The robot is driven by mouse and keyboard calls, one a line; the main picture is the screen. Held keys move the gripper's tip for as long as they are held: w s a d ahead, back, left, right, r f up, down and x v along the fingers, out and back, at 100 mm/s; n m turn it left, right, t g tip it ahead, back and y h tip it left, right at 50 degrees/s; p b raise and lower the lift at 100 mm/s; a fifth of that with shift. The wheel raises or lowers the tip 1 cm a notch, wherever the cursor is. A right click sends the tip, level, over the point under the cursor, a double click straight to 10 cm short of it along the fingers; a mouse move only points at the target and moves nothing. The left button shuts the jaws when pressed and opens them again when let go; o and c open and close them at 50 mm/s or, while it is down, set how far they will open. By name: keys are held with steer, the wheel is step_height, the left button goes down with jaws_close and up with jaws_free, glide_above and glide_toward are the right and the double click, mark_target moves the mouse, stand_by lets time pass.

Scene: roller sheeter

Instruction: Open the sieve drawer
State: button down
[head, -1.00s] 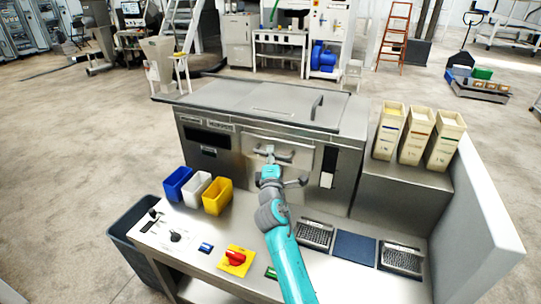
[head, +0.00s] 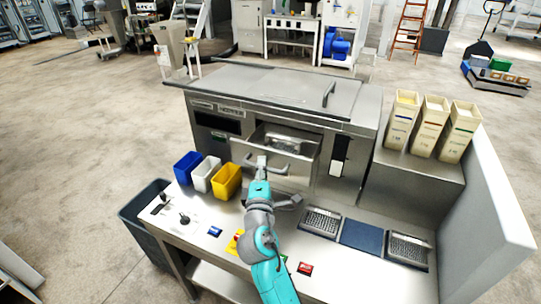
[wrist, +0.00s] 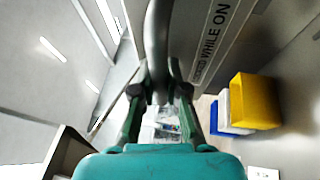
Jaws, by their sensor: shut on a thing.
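The sieve drawer (head: 304,170) is a grey metal drawer in the front of the steel machine. It stands pulled out part of the way, and its inside shows behind the front panel in the head view. My gripper (head: 262,161) is at the drawer's bar handle (head: 281,170), in front of the panel. In the wrist view, the fingers of my gripper (wrist: 160,90) are shut around the dark curved handle (wrist: 158,35). The gripper hides part of the handle in the head view.
Blue (head: 187,167), white (head: 207,174) and yellow (head: 227,181) bins stand left of my arm on the white worktop (head: 205,245). Tall cream containers (head: 402,119) stand on the right side ledge.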

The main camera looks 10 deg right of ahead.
steer(key=shift+s+a, duration=0.55)
steer(key=shift+s, duration=0.15)
steer(key=shift+s+a, duration=0.5)
steer(key=shift+s, duration=0.2)
steer(key=c, duration=1.2)
jaws_free()
steer(key=v, duration=1.2)
steer(key=shift+f, duration=0.1)
